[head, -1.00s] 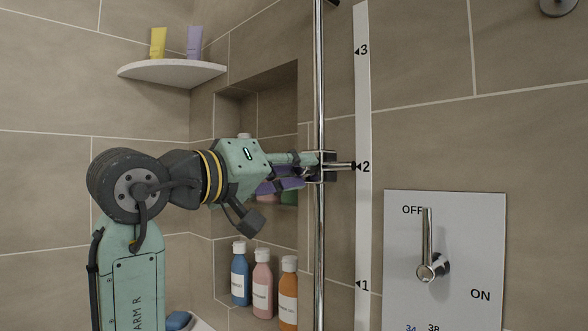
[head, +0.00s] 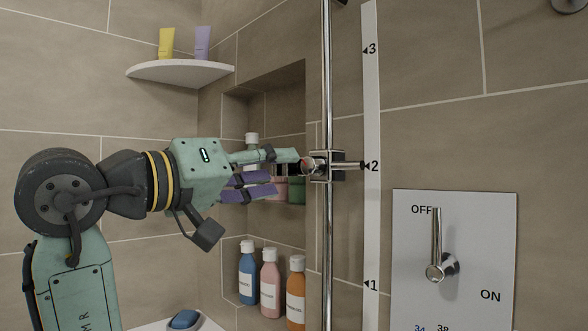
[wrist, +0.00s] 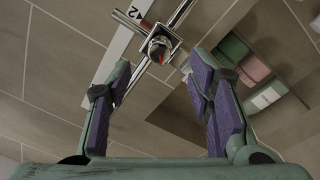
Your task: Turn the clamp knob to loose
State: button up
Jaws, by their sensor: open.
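The chrome clamp (head: 326,166) sits on the vertical shower rail, level with the 2 on the scale; it also shows in the wrist view (wrist: 172,42). Its round knob (wrist: 157,49) faces my gripper and has a red mark on its face. In the head view the knob (head: 311,165) shows at the clamp's left side. My gripper (head: 286,173) is open and empty, just left of the knob and apart from it. In the wrist view the knob lies beyond the gap between the purple-padded fingers (wrist: 157,80). I cannot read the knob's setting.
The rail (head: 328,90) runs beside a white scale strip (head: 372,110). A recessed niche (head: 282,95) behind my gripper holds several bottles, including an orange one (head: 296,295). A corner shelf (head: 180,72) holds two tubes. A valve panel (head: 480,240) with a lever is at right.

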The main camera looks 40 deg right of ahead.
jog(key=a, duration=0.5)
jog(key=shift+s+a+f, duration=0.15)
jog(key=shift+s+f, duration=0.05)
